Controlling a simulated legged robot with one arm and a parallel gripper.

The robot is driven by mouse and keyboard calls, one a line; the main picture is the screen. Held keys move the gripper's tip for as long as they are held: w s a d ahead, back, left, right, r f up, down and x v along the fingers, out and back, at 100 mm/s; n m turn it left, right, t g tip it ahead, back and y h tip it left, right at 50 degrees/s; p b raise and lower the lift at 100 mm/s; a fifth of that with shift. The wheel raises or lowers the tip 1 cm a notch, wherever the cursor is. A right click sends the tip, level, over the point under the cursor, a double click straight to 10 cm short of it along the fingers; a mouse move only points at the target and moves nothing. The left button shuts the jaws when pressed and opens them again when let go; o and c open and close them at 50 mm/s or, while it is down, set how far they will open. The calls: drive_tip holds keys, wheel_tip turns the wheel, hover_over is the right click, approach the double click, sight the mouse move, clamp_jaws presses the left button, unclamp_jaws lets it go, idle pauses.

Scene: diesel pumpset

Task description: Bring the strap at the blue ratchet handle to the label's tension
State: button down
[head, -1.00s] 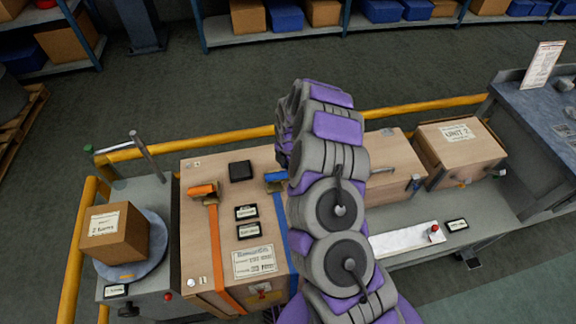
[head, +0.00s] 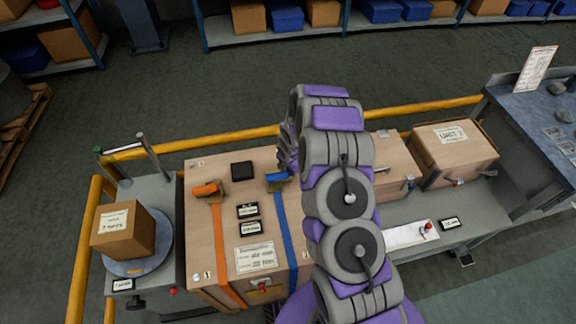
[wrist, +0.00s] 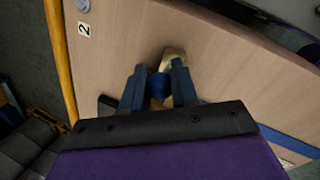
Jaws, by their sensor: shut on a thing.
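The blue ratchet handle (head: 277,180) sits on top of the large wooden crate (head: 200,240), at the upper end of the blue strap (head: 285,232). The strap runs down the crate's top toward its front edge. My gripper (wrist: 158,82) is shut on the blue handle, which shows between the fingers in the wrist view (wrist: 157,85). In the head view my arm hides the gripper's fingers. A paper label (head: 256,258) lies on the crate's top; its figures are too small to read. Two small dark displays (head: 248,211) lie between the straps, also unreadable.
An orange ratchet handle (head: 207,189) with an orange strap (head: 222,250) is on the same crate, to the left. A black block (head: 242,170) lies between the handles. A yellow rail (head: 235,134) runs behind. A small box (head: 123,229) stands on a round plate at left.

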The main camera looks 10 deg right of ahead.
drive_tip(key=shift+s+p, duration=0.1)
drive_tip(key=shift+p, duration=0.2)
drive_tip(key=c, duration=0.9)
unclamp_jaws()
drive_tip(key=shift+s, duration=0.1)
drive_tip(key=shift+r, duration=0.15)
drive_tip(key=p+v, duration=0.1)
drive_tip(key=v, duration=0.7)
drive_tip(key=p+v, duration=0.2)
drive_tip(key=v, duration=0.7)
drive_tip(key=shift+s, duration=0.25)
